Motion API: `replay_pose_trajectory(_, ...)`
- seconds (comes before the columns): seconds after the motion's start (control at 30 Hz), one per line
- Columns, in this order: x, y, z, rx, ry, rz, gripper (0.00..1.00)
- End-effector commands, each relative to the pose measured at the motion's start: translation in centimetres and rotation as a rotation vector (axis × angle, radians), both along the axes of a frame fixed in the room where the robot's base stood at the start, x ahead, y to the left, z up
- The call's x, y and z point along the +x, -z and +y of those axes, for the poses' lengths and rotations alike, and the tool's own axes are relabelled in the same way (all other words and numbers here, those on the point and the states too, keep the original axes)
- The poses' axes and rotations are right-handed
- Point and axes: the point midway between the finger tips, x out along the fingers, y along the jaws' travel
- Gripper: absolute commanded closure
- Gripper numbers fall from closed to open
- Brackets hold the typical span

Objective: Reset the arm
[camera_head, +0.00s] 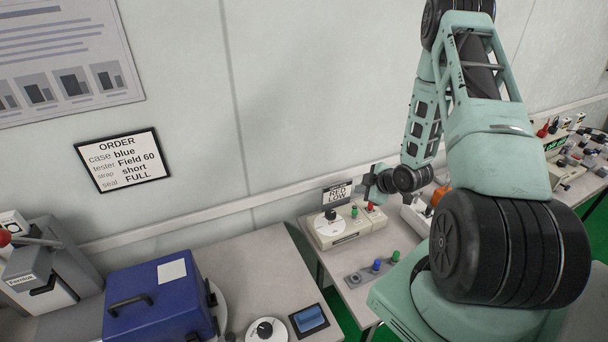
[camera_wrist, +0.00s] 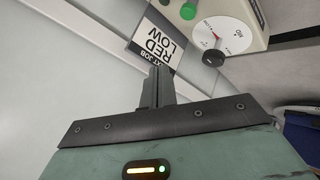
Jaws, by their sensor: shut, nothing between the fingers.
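My arm rises on the right of the head view and bends down toward the wall. My gripper (camera_head: 367,183) is shut and empty, above the back of the bench near the wall. In the wrist view its closed fingers (camera_wrist: 157,72) point toward a sign (camera_wrist: 158,42) reading RED LOW. The sign stands behind a tester box (camera_head: 345,230) with a white dial and green and red knobs. The dial (camera_wrist: 222,37) shows in the wrist view. I cannot tell whether the fingers touch the sign, but nothing is between them.
A blue case (camera_head: 160,305) with a black handle sits on the left bench, beside a grey machine (camera_head: 48,275). An order sign (camera_head: 122,161) hangs on the wall. Blue and green knobs (camera_head: 377,266) stand on a plate at the middle bench. More testers (camera_head: 565,170) line the right bench.

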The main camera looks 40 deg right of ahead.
Motion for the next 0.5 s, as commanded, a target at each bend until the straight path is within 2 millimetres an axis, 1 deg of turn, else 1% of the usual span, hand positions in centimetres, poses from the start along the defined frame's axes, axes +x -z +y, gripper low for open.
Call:
replay_pose_trajectory(0.23, 0.1, 0.0, 0.1, 0.000, -0.001, 0.001, 1.00)
replay_pose_trajectory(0.3, 1.1, -0.7, 1.1, 0.005, -0.007, 0.014, 1.00)
replay_pose_trajectory(0.37, 2.3, -1.7, 2.7, 0.015, -0.013, 0.040, 1.00)
replay_pose_trajectory(0.47, 4.7, -4.1, 7.4, 0.044, -0.021, 0.107, 1.00)
replay_pose_trajectory(0.5, 5.4, -5.2, 9.8, 0.060, -0.021, 0.140, 1.00)
